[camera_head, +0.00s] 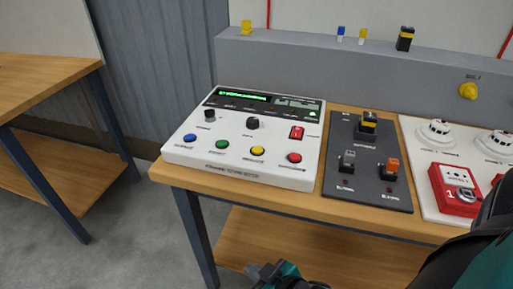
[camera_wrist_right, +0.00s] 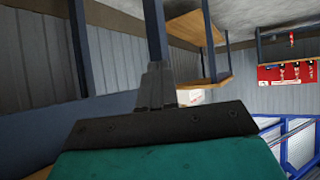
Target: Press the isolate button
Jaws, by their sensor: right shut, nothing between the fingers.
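A white control panel (camera_head: 246,140) lies on the wooden bench, with a lit green display at its back edge. Along its front are a blue button (camera_head: 190,138), a green button (camera_head: 222,144), a yellow button (camera_head: 257,151) and a red button (camera_head: 294,158). Their labels are too small to read, so I cannot tell which is isolate. My right gripper (camera_head: 258,270) is low at the bottom edge of the head view, in front of the bench and apart from the panel. It is shut and empty; its fingers (camera_wrist_right: 157,85) also show in the right wrist view. My left gripper is not seen.
A dark board (camera_head: 360,190) with switches and a white board (camera_head: 416,150) with detectors and a red call point (camera_head: 455,190) lie right of the panel. A grey ledge (camera_head: 290,55) stands behind. Another wooden table (camera_head: 40,75) is at left. Bare floor lies between.

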